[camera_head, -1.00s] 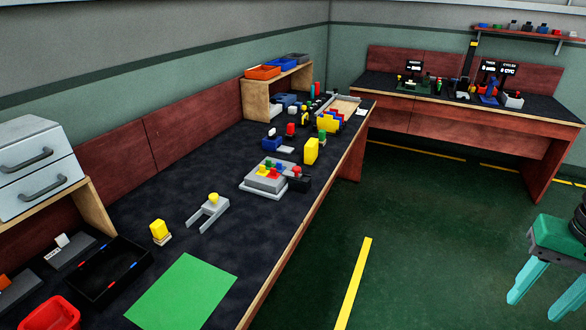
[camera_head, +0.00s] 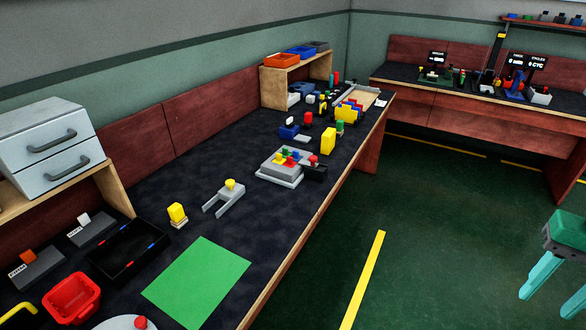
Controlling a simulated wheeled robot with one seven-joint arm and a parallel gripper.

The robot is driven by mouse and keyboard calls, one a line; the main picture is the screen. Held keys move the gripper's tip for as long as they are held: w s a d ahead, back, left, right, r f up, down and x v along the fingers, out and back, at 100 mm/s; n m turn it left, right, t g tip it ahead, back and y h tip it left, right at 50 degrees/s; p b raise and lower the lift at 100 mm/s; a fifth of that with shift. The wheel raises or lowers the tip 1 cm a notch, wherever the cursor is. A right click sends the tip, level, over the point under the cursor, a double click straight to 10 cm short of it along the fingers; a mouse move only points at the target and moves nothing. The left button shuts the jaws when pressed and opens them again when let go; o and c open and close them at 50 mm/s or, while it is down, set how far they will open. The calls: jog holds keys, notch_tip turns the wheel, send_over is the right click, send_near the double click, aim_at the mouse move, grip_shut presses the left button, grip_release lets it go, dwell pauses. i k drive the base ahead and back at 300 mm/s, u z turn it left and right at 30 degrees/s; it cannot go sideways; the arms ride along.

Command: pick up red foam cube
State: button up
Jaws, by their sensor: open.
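I cannot pick out a red foam cube with certainty in this view. A small red block-like item (camera_head: 308,118) stands on the long dark bench, too small to tell what it is. Another red piece (camera_head: 313,160) sits on a dark block beside the grey tray. My gripper (camera_head: 545,306) is at the lower right, over the green floor and well away from the bench. Its two teal fingers point down and stand apart, with nothing seen between them. Part of it is cut off by the right edge.
A second bench (camera_head: 450,103) stands at the back right. Open green floor (camera_head: 440,240) lies between.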

aim_at(289, 162)
jog(key=z, duration=0.45)
jog(key=i, duration=1.15)
jog(key=u, duration=0.4)
